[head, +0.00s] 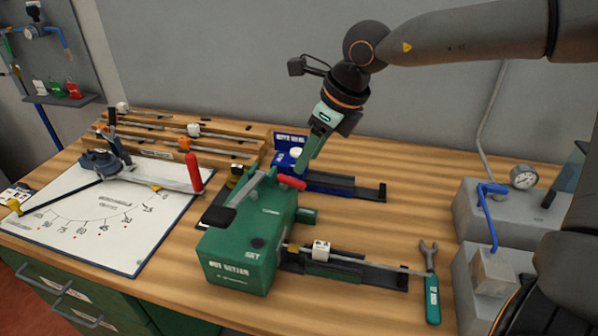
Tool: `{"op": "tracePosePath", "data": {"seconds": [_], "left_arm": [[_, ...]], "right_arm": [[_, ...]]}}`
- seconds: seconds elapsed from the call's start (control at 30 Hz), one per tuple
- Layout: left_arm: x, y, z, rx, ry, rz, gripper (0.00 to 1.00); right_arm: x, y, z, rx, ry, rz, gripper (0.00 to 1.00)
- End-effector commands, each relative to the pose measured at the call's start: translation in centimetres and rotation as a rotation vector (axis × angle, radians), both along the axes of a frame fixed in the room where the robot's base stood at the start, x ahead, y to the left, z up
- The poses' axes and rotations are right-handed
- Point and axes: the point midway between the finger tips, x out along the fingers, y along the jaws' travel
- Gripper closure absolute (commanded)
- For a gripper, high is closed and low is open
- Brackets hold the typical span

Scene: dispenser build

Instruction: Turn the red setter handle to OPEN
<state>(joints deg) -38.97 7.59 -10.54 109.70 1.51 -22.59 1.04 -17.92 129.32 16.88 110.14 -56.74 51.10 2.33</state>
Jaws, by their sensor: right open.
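The green setter box (238,252), lettered SET, stands in the middle of the bench. A short red handle (291,181) sticks out at its top right, lying nearly level. No OPEN marking is readable on the box from here. My right gripper (304,165) comes down from the upper right, with its fingertips just above and behind the red handle. It is open, and I cannot tell whether a finger touches the handle. My left gripper is not in view.
A blue unit (286,158) with a dark rail stands behind the box. A white angle board (95,225) with another red upright grip (194,172) lies left. A green-handled wrench (432,290) lies right. Grey blocks with a gauge (523,177) stand at the right edge.

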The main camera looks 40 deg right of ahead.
Motion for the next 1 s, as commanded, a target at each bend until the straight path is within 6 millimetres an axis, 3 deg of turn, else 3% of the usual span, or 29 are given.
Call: {"op": "tracePosePath", "data": {"seconds": [0.1, 0.33, 0.77, 1.0], "left_arm": [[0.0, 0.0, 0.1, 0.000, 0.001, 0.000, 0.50], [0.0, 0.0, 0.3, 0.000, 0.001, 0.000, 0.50], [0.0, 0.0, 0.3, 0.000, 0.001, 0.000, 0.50], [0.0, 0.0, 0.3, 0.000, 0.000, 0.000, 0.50]], "right_arm": [[0.7, 0.4, -2.1, -0.002, 0.005, 0.002, 0.50], [1.7, 0.9, -4.7, -0.001, 0.002, 0.002, 0.50], [2.1, 1.0, -5.6, 0.000, -0.001, 0.001, 0.50], [2.1, 1.0, -5.6, 0.000, -0.001, 0.001, 0.74]]}}
